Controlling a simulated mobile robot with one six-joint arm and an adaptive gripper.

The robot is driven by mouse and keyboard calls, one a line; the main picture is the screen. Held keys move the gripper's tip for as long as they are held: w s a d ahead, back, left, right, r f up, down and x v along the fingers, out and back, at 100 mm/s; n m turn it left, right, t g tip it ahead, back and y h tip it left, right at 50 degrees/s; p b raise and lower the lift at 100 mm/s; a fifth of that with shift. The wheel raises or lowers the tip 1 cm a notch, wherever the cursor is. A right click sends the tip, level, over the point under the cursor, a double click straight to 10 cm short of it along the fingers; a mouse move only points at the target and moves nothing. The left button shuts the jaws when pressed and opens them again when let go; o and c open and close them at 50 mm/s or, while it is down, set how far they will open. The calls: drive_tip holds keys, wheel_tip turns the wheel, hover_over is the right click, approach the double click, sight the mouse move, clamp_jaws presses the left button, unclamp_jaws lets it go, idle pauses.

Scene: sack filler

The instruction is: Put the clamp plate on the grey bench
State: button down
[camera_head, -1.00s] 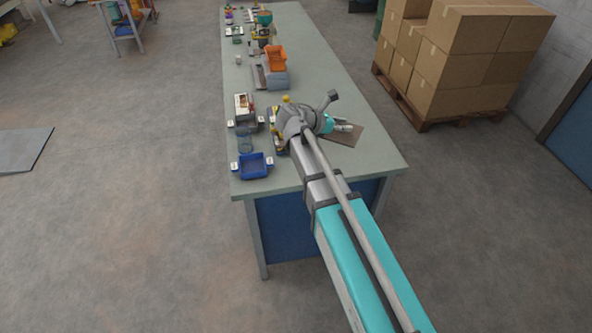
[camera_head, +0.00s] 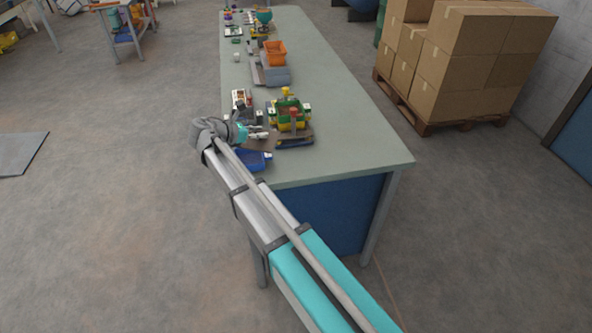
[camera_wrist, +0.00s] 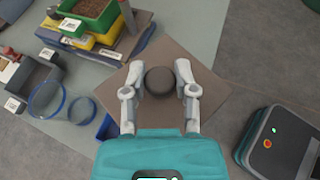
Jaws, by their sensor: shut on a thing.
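The clamp plate, a flat brown square (camera_wrist: 205,82) with a dark round knob (camera_wrist: 159,81), is in the wrist view. My gripper (camera_wrist: 158,80) is shut on the knob, one pale finger on each side. In the head view my gripper (camera_head: 258,134) is at the near left edge of the bench, and a sliver of the plate shows under it. The plate hangs partly over a blue bin (camera_head: 256,161) and partly past the bench edge, with floor beyond. The grey-green bench top (camera_head: 340,125) runs away from me.
A yellow and green filler unit (camera_head: 289,117) stands right of my gripper. A white-fronted box (camera_head: 241,100) is behind it. An orange bin (camera_head: 276,52) stands farther back. The bench's right side and near right corner are clear. Cartons (camera_head: 480,60) stand on a pallet beyond.

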sight(278, 138)
drive_tip(key=shift+a+f, duration=0.1)
drive_tip(key=shift+a, duration=0.3)
drive_tip(key=w+d+f+b, duration=0.1)
drive_tip(key=d, duration=0.1)
drive_tip(key=w+d+f+b, duration=0.1)
drive_tip(key=d, duration=0.2)
drive_tip(key=w+d+f+b, duration=0.1)
drive_tip(key=d+f+b, duration=0.1)
drive_tip(key=d, duration=0.1)
drive_tip(key=d+f+b, duration=0.1)
drive_tip(key=w+d+f+b, duration=0.1)
drive_tip(key=d+f+b, duration=0.2)
drive_tip(key=f+b, duration=0.1)
drive_tip(key=shift+w+d, duration=0.2)
drive_tip(key=shift+w, duration=0.15)
drive_tip(key=shift+w+d+f+b, duration=0.2)
drive_tip(key=shift+d+f+b, duration=0.2)
drive_tip(key=shift+f+b, duration=1.6)
